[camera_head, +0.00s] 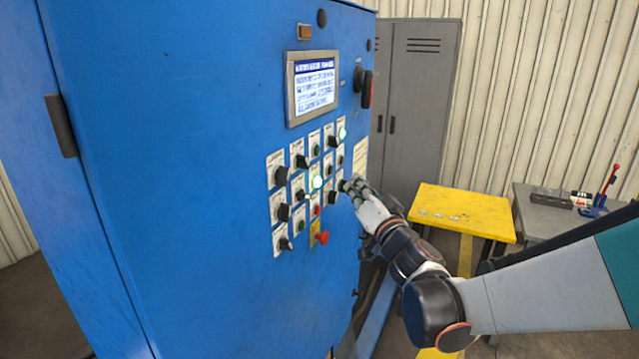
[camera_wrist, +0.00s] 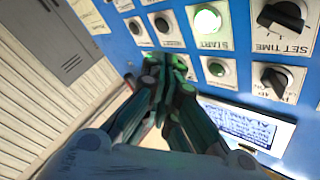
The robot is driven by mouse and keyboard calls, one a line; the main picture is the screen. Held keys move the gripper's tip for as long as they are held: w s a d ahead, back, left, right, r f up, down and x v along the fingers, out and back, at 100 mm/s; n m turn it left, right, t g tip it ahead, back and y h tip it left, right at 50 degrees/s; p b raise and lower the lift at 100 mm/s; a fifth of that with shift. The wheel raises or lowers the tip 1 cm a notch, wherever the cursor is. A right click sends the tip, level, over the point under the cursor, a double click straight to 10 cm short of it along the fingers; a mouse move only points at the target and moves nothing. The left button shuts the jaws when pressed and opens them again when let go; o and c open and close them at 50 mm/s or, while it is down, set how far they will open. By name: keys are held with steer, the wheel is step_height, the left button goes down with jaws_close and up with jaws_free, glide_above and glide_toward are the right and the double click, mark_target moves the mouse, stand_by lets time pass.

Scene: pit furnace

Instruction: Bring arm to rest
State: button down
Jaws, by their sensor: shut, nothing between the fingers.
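My gripper (camera_head: 347,186) is at the right edge of the button panel on the blue control cabinet (camera_head: 190,150). In the wrist view my gripper (camera_wrist: 160,72) has its fingers together and holds nothing. Its fingertips are close to a green button (camera_wrist: 179,62) on the panel; I cannot tell whether they touch it. My arm reaches in from the right of the head view, extended toward the cabinet. A lit green START button (camera_wrist: 207,20) shows above the fingers in the wrist view.
The cabinet has a lit screen (camera_head: 314,88), several knobs and a red mushroom button (camera_head: 322,237). A yellow table (camera_head: 462,212) and a grey table (camera_head: 545,222) with small tools stand at the right, near my arm. A grey locker (camera_head: 418,110) stands behind.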

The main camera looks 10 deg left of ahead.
steer(key=s+d+f+m+g+h+b, duration=0.1)
steer(key=s+d+f+g+h+b, duration=0.15)
steer(key=s+d+h, duration=0.45)
steer(key=s+d+f+m+g+h+b, duration=0.1)
steer(key=s+d+f+h+b, duration=0.2)
steer(key=d, duration=0.8)
steer(key=s+f+n+g+y+b, duration=0.1)
steer(key=s+f+n+g+b, duration=0.1)
steer(key=s+f, duration=0.6)
steer(key=s+d+f+n+g+b, duration=0.1)
steer(key=s+f+g, duration=0.4)
steer(key=s, duration=1)
step_height(320, 180, down, 4)
steer(key=shift+s+r+n+y+b, duration=0.2)
steer(key=shift+n+y+b, duration=0.2)
steer(key=shift+n+b, duration=0.3)
